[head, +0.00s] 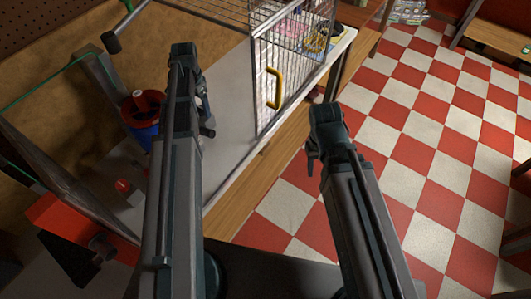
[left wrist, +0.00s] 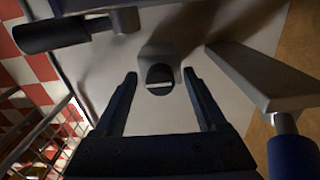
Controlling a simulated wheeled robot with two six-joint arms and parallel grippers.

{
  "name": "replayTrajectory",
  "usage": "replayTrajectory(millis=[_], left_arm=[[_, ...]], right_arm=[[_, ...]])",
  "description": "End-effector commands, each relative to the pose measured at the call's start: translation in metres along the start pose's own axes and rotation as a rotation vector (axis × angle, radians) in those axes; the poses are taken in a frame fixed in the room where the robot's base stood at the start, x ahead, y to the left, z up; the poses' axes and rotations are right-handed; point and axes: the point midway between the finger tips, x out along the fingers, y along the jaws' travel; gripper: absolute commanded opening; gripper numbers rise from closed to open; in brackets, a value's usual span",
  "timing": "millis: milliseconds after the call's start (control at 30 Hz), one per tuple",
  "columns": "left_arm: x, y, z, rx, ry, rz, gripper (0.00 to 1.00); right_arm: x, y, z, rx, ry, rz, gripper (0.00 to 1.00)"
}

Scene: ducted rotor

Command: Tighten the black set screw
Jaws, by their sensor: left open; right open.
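In the left wrist view, my left gripper (left wrist: 160,76) is open, its two dark fingers apart. Between and beyond the fingertips is a small grey block (left wrist: 158,52) with a dark round end (left wrist: 160,77) and a pale bar across it. I cannot tell whether this dark part is the black set screw. The fingers do not visibly grip anything. In the head view, my left arm hides most of that gripper and the spot below it.
A dark handle (left wrist: 50,35) and a grey plate (left wrist: 262,78) flank my left fingers. A blue container with a red top (head: 142,103), a wire cage (head: 285,65) with a yellow handle and a red button (head: 123,185) are on the bench. Checkered floor (head: 410,140) lies right.

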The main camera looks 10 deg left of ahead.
Motion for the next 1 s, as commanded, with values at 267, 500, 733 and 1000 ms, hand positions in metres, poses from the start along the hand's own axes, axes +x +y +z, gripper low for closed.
replayTrajectory(millis=[267,500,733,1000], left_arm=[[0.0,0.0015,-0.0004,-0.33,0.0,0.0,0.73],[0.0,0.0026,-0.001,-0.616,0.0,0.0,0.73],[0.0,0.0035,-0.0018,-0.89,0.0,0.0,0.73],[0.0,0.0041,-0.003,-1.211,0.0,0.0,0.73]], right_arm=[[0.0,0.0,0.0,0.0,0.0,0.0,0.5],[0.0,0.0,0.0,0.0,0.0,0.0,0.5],[0.0,0.0,0.0,0.0,0.0,0.0,0.5],[0.0,0.0,0.0,0.0,0.0,0.0,0.5]])
